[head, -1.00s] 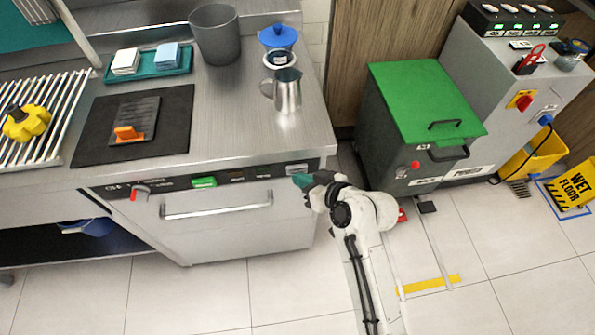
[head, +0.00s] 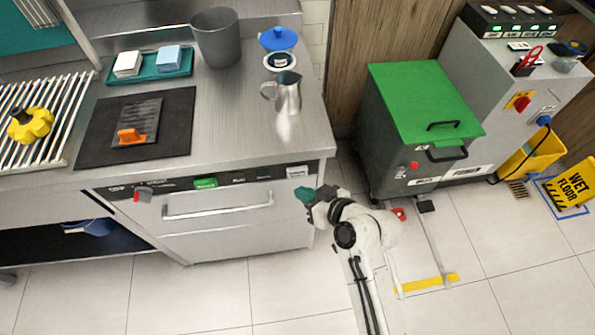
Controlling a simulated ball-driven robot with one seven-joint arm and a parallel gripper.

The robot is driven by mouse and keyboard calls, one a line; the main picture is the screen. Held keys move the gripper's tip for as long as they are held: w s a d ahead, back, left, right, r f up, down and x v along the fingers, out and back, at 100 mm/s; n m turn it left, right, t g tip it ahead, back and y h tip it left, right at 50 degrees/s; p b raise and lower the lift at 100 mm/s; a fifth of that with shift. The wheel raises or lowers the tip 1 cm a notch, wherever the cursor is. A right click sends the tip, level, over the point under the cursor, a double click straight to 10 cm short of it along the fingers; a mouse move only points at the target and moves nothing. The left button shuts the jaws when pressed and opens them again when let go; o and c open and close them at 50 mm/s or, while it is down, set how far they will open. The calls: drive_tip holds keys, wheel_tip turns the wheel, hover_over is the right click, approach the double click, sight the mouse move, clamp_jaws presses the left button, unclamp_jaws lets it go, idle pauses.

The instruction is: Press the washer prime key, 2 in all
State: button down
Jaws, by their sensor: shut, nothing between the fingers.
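The washer (head: 225,225) is the steel machine under the counter, with a dark control strip (head: 265,176) above its door handle. The strip carries a red knob (head: 143,195), a green lit part (head: 205,183), and a pale key or label (head: 297,171) at its right end. The lettering is too small to tell surely which is the prime key. My gripper (head: 303,195) has teal fingertips and is shut and empty. It shows just below the pale part, seemingly a little in front of the washer and apart from it.
A grey bin with a green lid (head: 425,100) stands to the right of my arm. A steel jug (head: 288,95) stands near the counter's right end. The tiled floor before the washer is clear.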

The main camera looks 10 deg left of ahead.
drive_tip(key=shift+s+d+p, duration=0.2)
drive_tip(key=shift+s+d, duration=0.05)
drive_tip(key=shift+s, duration=0.55)
drive_tip(key=shift+s+d+p, duration=0.2)
drive_tip(key=shift+s, duration=0.55)
drive_tip(key=s+d+m+g+h, duration=0.3)
drive_tip(key=s+d+m+h, duration=0.1)
drive_tip(key=s+d, duration=0.8)
drive_tip(key=s+d+m+g+h, duration=0.3)
drive_tip(key=s+d+h, duration=0.3)
drive_tip(key=s+d, duration=0.6)
drive_tip(key=d+m, duration=0.1)
drive_tip(key=d, duration=0.4)
drive_tip(key=shift+s, duration=0.3)
drive_tip(key=shift+d, duration=0.1)
